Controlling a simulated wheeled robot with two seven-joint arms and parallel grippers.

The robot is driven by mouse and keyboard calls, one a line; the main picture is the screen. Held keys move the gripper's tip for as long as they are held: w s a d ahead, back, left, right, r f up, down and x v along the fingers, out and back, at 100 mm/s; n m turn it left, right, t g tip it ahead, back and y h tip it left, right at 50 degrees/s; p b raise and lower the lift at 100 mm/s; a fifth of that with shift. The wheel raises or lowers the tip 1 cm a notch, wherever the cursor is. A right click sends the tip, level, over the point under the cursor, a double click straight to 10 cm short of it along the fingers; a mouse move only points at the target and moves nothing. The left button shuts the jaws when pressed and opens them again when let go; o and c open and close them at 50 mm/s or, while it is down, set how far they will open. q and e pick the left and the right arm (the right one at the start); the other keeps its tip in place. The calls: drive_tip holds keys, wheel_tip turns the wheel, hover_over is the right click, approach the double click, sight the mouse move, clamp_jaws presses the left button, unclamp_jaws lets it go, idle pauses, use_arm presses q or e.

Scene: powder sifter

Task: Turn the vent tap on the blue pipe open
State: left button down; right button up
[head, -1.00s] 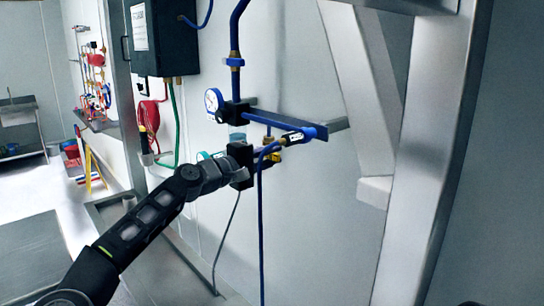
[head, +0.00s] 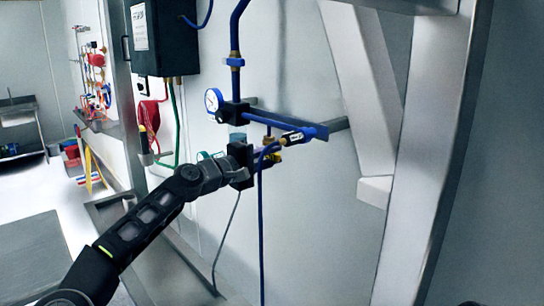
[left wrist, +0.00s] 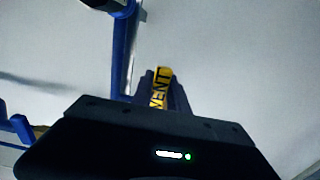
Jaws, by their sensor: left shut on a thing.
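The blue pipe (head: 235,50) comes down the wall to a round gauge (head: 213,100) and a blue horizontal bar. The vent tap's yellow handle (head: 276,158) shows small beyond my left gripper (head: 266,158). In the left wrist view, the yellow handle (left wrist: 160,86) bears the word VENT and sits between the two fingers of my left gripper (left wrist: 161,98). The gripper is shut on it. The tap's body is mostly hidden behind the gripper. My right gripper is not in view.
A dark box (head: 160,38) is on the wall at the upper left. A pale slanted brace (head: 365,90) and a metal post (head: 435,150) stand on the right.

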sight(269, 142)
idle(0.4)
use_arm(q)
drive_tip(key=shift+a+r+n+p, duration=0.1)
drive_tip(key=shift+r+n+p, duration=0.45)
drive_tip(key=shift+n, duration=0.35)
drive_tip(key=shift+r+n+p, duration=0.45)
drive_tip(key=shift+n+p, duration=0.2)
drive_tip(key=shift+n, duration=0.25)
drive_tip(key=shift+w+a+r+n, duration=0.15)
drive_tip(key=shift+r+n, duration=0.15)
drive_tip(key=shift+n, duration=0.4)
drive_tip(key=shift+w+a+r+n+p, duration=0.2)
drive_tip(key=shift+r+n+p, duration=0.1)
drive_tip(key=shift+n, duration=0.7)
drive_tip(key=c, duration=1.3)
unclamp_jaws()
